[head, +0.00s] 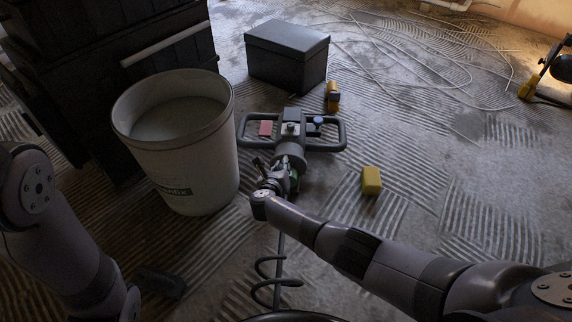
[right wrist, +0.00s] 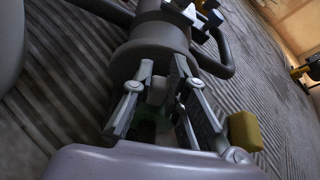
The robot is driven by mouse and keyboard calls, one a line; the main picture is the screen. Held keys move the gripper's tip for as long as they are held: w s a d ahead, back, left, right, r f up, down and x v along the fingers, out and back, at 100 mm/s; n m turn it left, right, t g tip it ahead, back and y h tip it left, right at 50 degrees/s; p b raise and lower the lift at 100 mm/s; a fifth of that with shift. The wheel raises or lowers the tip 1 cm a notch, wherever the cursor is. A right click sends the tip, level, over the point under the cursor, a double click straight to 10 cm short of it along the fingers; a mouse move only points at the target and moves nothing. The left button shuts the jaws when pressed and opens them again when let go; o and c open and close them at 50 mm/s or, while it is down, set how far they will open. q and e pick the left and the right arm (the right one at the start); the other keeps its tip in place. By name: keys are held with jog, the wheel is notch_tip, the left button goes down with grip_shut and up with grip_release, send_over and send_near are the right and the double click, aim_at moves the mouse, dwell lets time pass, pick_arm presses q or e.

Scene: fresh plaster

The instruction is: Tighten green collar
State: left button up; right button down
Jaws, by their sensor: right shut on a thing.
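A hand-held mixer (head: 291,128) with a looped handle lies on the floor, its spiral paddle (head: 279,268) pointing toward me. The green collar (head: 294,182) sits on the front of the mixer, between motor and paddle shaft, mostly hidden by my gripper. My right gripper (head: 275,176) is shut on the collar. In the right wrist view, the fingers (right wrist: 160,100) straddle the shaft in front of the mixer's grey housing (right wrist: 152,58), and a little dark green (right wrist: 148,130) shows low between them. My left arm comes in at the left; its gripper is not visible.
A white bucket (head: 214,165) of pale material stands left of the mixer, by dark stacked crates (head: 60,60). A dark box (head: 287,55) stands behind. A yellow block (head: 371,181) lies to the right. Another yellow item (head: 332,97) and loose cable (head: 420,75) lie farther back.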

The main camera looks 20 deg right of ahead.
jog(key=shift+w+a+f+n+h+b, duration=0.15)
jog(key=shift+a+f+n+h+b, duration=0.3)
jog(key=shift+a+n+b, duration=0.2)
jog(key=shift+w+a+f+n+h+b, duration=0.15)
jog(key=shift+a+f+n+h+b, duration=0.35)
jog(key=shift+n+b, duration=0.65)
jog(key=shift+w+a+f+n+h+b, duration=0.1)
jog(key=shift+a+f+n+h+b, duration=0.3)
jog(key=shift+b, duration=1.2)
jog(key=shift+d+r, duration=0.15)
jog(key=shift+r, duration=0.05)
jog(key=c, duration=1.6)
grip_release()
jog(key=shift+c, duration=0.2)
jog(key=shift+o, duration=0.4)
jog(key=shift+r, duration=0.1)
